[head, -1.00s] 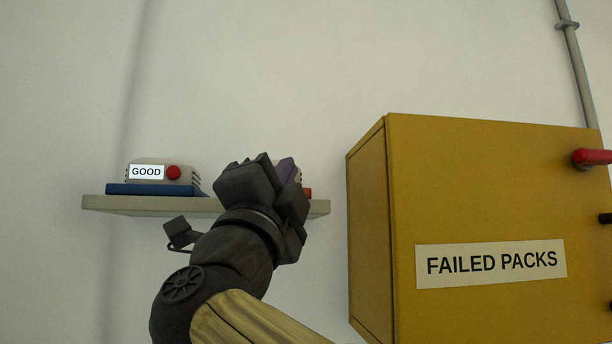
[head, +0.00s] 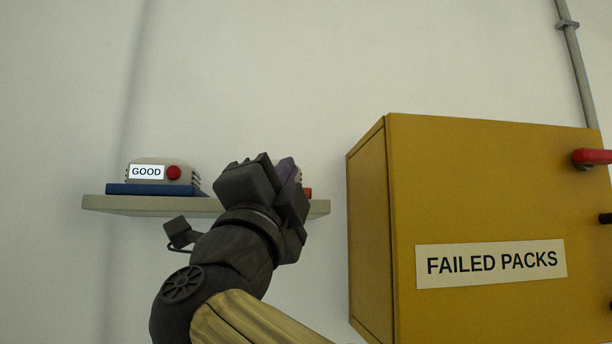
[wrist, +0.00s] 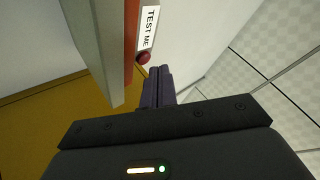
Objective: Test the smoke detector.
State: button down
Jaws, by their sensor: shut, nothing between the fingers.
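A unit with a "TEST ME" label (wrist: 149,27) and a dark red button (wrist: 143,57) shows in the wrist view, beside an orange base (wrist: 131,40). My gripper (wrist: 160,72) is shut and empty, its purple fingers just beside the red button; I cannot tell if they touch it. In the head view my gripper (head: 287,168) is in front of the shelf's right end and hides most of that unit, with a bit of its orange base (head: 308,192) showing. A pale unit labelled "GOOD" (head: 146,172) with a red button (head: 173,173) sits on a blue base (head: 150,189) at the shelf's left.
The shelf (head: 150,206) is fixed to a plain wall. A yellow cabinet (head: 490,200) labelled "FAILED PACKS" stands close to the right, with a red handle (head: 590,157). A grey pipe (head: 578,65) runs above it. The wall above the shelf is clear.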

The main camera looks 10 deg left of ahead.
jog(key=shift+w+h, duration=0.2)
jog(key=shift+h, duration=0.1)
jog(key=shift+w+a, duration=0.1)
jog(key=shift+w, duration=0.15)
jog(key=shift+w+a, duration=0.1)
jog(key=shift+w, duration=0.4)
dwell(1.1)
jog(key=shift+s, duration=0.1)
dwell(0.4)
jog(key=shift+s+d+b, duration=0.2)
jog(key=shift+s+b, duration=0.25)
jog(key=shift+s, duration=0.45)
jog(key=s, duration=0.2)
jog(key=s+d+b, duration=0.1)
jog(key=s, duration=0.2)
jog(key=shift+d+b, duration=0.15)
jog(key=shift+b, duration=0.15)
jog(key=shift+w, duration=0.15)
dwell(0.6)
